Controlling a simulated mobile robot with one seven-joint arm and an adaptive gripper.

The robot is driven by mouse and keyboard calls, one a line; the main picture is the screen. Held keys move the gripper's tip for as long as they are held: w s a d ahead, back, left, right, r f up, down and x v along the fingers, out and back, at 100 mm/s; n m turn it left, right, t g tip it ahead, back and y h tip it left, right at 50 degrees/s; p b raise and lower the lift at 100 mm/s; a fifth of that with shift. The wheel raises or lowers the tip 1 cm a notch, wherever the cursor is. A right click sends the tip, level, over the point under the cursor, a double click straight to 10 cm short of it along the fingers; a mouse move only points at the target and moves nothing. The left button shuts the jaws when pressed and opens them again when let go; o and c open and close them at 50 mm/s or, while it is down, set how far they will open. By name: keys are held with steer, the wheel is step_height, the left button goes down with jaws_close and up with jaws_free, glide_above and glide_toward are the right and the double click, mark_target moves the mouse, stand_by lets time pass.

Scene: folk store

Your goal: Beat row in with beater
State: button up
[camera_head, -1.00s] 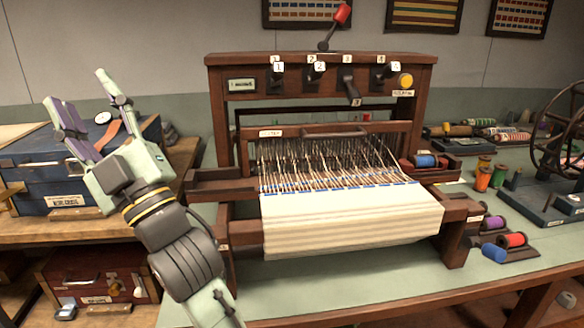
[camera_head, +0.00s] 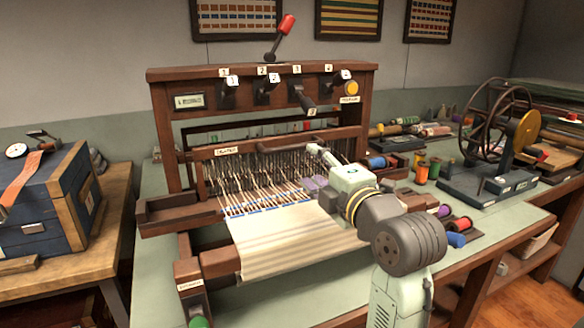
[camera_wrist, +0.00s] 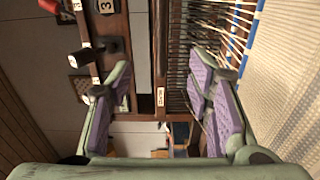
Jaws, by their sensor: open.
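The loom's beater (camera_head: 228,151) is a dark wooden bar with a white label and a raised handle, standing upright across the warp threads (camera_head: 250,185). Cream woven cloth (camera_head: 285,240) hangs in front, with a blue line at its upper edge. My gripper (camera_head: 313,168) is over the right part of the warp, close to the beater, open and empty. In the wrist view my gripper's (camera_wrist: 160,62) purple-padded fingers stand apart, with the labelled beater bar (camera_wrist: 160,115) seen between them. Contact with the beater cannot be told.
Numbered levers (camera_head: 302,97) and a yellow button (camera_head: 351,88) sit on the loom's top beam, with a red-tipped lever (camera_head: 280,38) above. Thread spools (camera_head: 460,225) and a spinning wheel (camera_head: 500,120) stand at right. A blue chest (camera_head: 60,205) is at left.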

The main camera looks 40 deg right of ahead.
mark_target(293, 149)
steer(key=shift+d+p+x, duration=0.2)
steer(key=shift+p+x, duration=0.25)
steer(key=shift+x, duration=4.4)
steer(key=shift+c, duration=0.4)
steer(key=shift+s, duration=0.1)
jaws_close()
